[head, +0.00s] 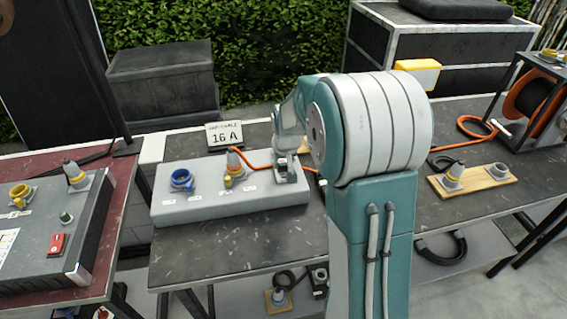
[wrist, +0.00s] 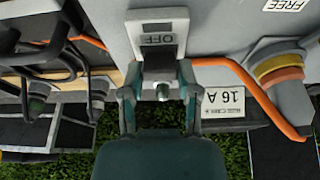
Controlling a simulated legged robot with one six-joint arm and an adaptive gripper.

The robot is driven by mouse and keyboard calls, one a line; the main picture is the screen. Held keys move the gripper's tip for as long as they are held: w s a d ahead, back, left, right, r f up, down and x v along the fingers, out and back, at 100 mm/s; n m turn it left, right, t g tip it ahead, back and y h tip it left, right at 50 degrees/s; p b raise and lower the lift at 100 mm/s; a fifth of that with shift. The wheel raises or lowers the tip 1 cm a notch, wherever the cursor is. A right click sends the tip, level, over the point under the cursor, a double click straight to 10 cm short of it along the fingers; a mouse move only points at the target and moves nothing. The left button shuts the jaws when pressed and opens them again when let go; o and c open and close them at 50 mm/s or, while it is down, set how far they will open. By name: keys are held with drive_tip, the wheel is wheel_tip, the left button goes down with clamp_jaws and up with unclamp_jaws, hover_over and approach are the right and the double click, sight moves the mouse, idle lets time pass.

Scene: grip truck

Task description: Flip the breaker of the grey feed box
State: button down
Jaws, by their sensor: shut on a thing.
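The light grey feed box (head: 230,208) lies on the middle table, with a blue socket (head: 181,179) and a yellow-collared plug (head: 234,165) on its top. Its breaker (head: 293,176) is at the right end, partly hidden by my gripper (head: 285,157). In the wrist view the breaker plate (wrist: 157,22) shows an upside-down OFF label, and a dark lever (wrist: 160,67) stands out from it. My gripper (wrist: 158,88) is shut on the lever, one finger on each side.
An orange cable (head: 262,167) runs from the plug behind my gripper. A darker box with a red switch (head: 57,243) is on the left table. A wooden board with sockets (head: 488,183) and a cable reel (head: 533,98) are right.

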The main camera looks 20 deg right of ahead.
sight(280, 161)
drive_tip(key=g, duration=0.1)
drive_tip(key=w+g, duration=0.1)
drive_tip(key=g, duration=0.1)
drive_tip(key=w+g+y, duration=0.1)
drive_tip(key=g, duration=0.1)
drive_tip(key=shift+d+f, duration=0.1)
drive_tip(key=shift+d, duration=0.05)
drive_tip(key=g, duration=0.1)
drive_tip(key=w+g, duration=0.1)
drive_tip(key=g, duration=0.1)
drive_tip(key=g+y, duration=0.1)
drive_tip(key=g, duration=0.1)
drive_tip(key=shift+w+d+f, duration=0.15)
drive_tip(key=shift+w+f, duration=0.15)
idle(0.4)
drive_tip(key=shift+c, duration=1.6)
unclamp_jaws()
drive_tip(key=shift+r, duration=0.15)
